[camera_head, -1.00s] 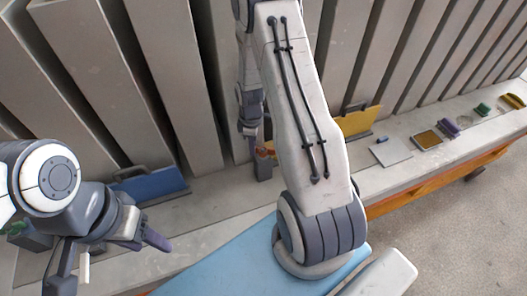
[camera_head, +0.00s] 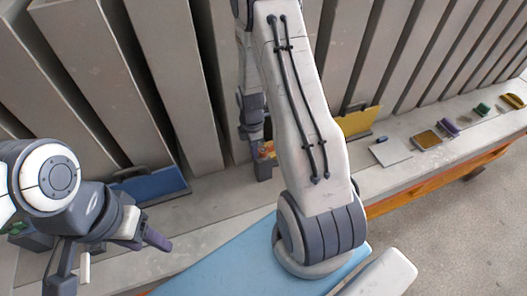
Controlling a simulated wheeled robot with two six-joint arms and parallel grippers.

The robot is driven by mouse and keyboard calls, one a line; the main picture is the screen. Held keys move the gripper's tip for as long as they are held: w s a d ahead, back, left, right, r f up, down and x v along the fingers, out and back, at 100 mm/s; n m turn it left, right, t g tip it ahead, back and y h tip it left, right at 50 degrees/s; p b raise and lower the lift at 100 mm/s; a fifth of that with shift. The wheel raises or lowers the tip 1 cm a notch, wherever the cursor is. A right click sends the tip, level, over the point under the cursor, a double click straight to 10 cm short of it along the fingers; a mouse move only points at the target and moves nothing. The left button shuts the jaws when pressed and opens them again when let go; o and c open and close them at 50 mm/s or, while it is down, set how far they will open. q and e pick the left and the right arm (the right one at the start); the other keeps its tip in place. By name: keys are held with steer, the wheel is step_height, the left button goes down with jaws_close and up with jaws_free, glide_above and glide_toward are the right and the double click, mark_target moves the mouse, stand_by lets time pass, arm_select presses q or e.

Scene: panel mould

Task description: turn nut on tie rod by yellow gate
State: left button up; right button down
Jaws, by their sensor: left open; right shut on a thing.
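The yellow gate (camera_head: 357,122) stands at the foot of the grey panels, right of my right forearm, which hides its left part. My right gripper (camera_head: 262,165) points down at the panels' foot, left of that forearm and partly behind it. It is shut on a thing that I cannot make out. A small orange-and-yellow patch (camera_head: 268,149) shows beside it. I cannot make out the nut or the tie rod. My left gripper (camera_head: 112,262) is open and empty at the lower left, above the ledge.
A blue gate (camera_head: 150,186) stands at the panels' foot on the left. On the ledge (camera_head: 380,182) to the right lie a pale plate (camera_head: 390,151), a yellow-brown tray (camera_head: 426,139), a purple item (camera_head: 447,127) and a green one (camera_head: 482,109). A light-blue surface (camera_head: 225,265) is in front.

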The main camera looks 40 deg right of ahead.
steer(key=shift+r+p, duration=2.65)
steer(key=shift+r, duration=0.85)
